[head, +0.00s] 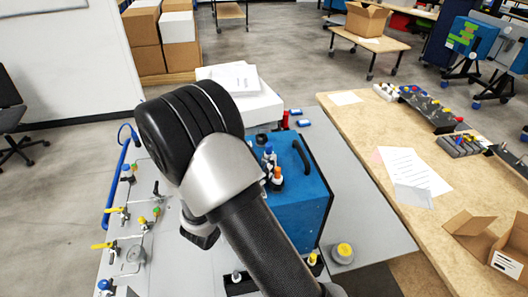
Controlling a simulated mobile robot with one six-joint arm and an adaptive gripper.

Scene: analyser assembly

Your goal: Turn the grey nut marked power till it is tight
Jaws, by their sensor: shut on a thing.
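My own arm crosses the middle of the head view and hides what lies behind it. I cannot make out my gripper or its fingertips. A dark part of my arm (200,232) shows below the silver joint, over the grey table. I cannot pick out the grey nut marked power; no such label is readable here. A blue box (312,205) with a black handle stands on the grey table (362,190), just right of my arm. Its left side is hidden by the arm.
Coloured-top fittings (276,178) stand on or by the blue box. A round grey part with a yellow top (343,252) sits to its right. Valves with yellow handles (114,211) and blue tubing (116,185) are at left. A wooden bench (445,165) holds papers and parts.

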